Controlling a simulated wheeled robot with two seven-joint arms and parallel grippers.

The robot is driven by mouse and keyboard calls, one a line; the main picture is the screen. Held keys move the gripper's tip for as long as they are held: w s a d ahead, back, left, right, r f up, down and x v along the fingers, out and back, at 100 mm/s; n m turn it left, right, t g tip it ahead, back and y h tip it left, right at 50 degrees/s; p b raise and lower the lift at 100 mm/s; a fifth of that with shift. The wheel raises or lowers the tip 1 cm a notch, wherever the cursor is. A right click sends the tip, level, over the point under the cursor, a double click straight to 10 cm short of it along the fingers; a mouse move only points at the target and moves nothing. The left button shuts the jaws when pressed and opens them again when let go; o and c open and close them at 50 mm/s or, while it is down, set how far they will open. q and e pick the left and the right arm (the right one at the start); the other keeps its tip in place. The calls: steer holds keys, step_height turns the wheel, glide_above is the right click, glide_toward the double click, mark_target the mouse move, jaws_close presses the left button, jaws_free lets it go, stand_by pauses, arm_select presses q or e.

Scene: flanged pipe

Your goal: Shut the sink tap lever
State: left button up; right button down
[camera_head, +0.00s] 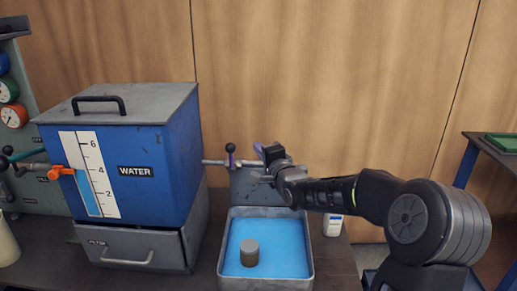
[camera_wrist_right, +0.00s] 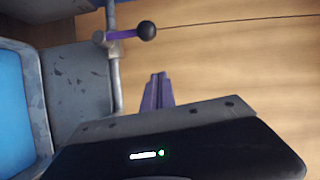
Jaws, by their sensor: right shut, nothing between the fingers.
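The tap lever (camera_head: 231,158) is a short purple stem with a black ball knob. It stands up from a thin grey pipe (camera_head: 214,162) above the sink (camera_head: 312,262). In the right wrist view the lever (camera_wrist_right: 122,35) juts across the pipe, its black knob pointing right. My right gripper (camera_head: 259,148) is to the right of the lever, at about knob height, with a gap between them. Its purple fingers (camera_wrist_right: 158,90) are together and empty in the wrist view, apart from the lever. My left gripper is not in view.
The sink holds blue water and a grey-topped cylinder (camera_head: 249,254). A blue water tank (camera_head: 145,190) with an orange valve handle (camera_head: 60,173) stands left. A white bottle (camera_head: 333,225) is right of the sink, below my arm. A wooden wall (camera_head: 340,70) lies behind.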

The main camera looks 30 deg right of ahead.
steer(key=v, duration=0.7)
steer(key=shift+s, duration=0.2)
steer(key=shift+a+r, duration=0.1)
stand_by(0.4)
